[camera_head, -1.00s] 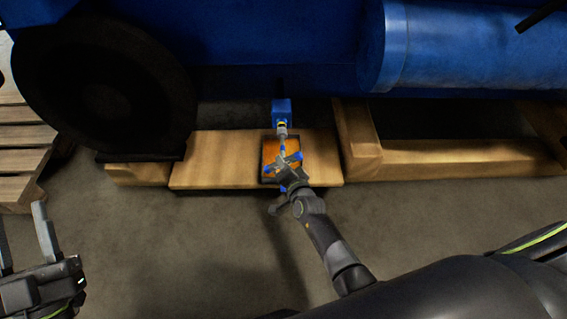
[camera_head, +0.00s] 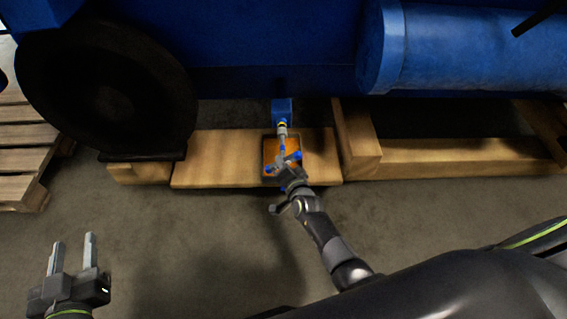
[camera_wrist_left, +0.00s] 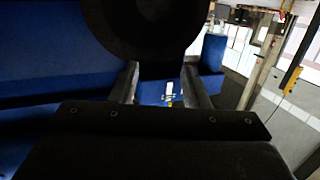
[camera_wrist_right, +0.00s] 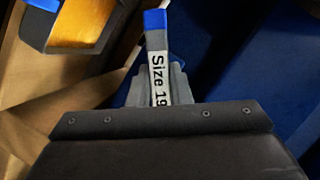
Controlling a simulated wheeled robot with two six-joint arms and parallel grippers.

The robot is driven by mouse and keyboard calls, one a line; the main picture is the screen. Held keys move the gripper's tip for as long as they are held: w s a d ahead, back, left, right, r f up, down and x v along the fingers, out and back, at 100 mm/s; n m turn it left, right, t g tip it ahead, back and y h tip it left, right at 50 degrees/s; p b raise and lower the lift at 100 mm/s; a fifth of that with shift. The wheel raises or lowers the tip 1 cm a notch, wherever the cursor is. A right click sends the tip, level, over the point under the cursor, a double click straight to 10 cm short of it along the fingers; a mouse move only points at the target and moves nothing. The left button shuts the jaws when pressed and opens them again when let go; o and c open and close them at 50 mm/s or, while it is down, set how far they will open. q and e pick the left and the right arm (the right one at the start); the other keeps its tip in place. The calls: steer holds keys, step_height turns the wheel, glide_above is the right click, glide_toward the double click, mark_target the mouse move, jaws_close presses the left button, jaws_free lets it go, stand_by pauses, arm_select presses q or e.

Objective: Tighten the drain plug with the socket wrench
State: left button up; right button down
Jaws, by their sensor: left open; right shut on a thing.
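My right gripper (camera_head: 287,170) is shut on the socket wrench (camera_head: 283,147). The wrench's grey socket end reaches up to the underside of a blue block (camera_head: 282,110) below the engine. A thin yellow band shows near the socket's top. The drain plug cannot be made out separately; the socket seems to cover it. In the right wrist view the wrench (camera_wrist_right: 158,62) stands between the fingers, with a blue end and a "Size 19" label. My left gripper (camera_head: 74,242) is open and empty above the floor at lower left.
A dark-rimmed tray (camera_head: 307,150) with orange content stands on a wooden board (camera_head: 215,160) under the wrench. Wooden beams (camera_head: 450,158) lie right of it. A dark wheel (camera_head: 105,90) and a pallet (camera_head: 20,155) are at left. The floor between my arms is clear.

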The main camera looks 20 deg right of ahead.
steer(key=shift+r+n+p, duration=0.15)
steer(key=shift+n+p, duration=0.15)
steer(key=shift+p, duration=1.65)
steer(key=shift+r+n+h+p, duration=0.15)
steer(key=shift+n+h+p, duration=0.15)
steer(key=shift+p, duration=0.1)
steer(key=shift+n+g+p, duration=0.3)
steer(key=shift+p, duration=0.5)
steer(key=shift+f, duration=0.2)
arm_select(q)
steer(key=s+d+f+g+h, duration=0.2)
steer(key=s+f+g, duration=1.2)
steer(key=f, duration=0.4)
steer(key=shift+s+d+n, duration=0.15)
steer(key=shift+s+n, duration=0.25)
steer(key=shift+f, duration=0.15)
arm_select(e)
steer(key=shift+w, duration=0.1)
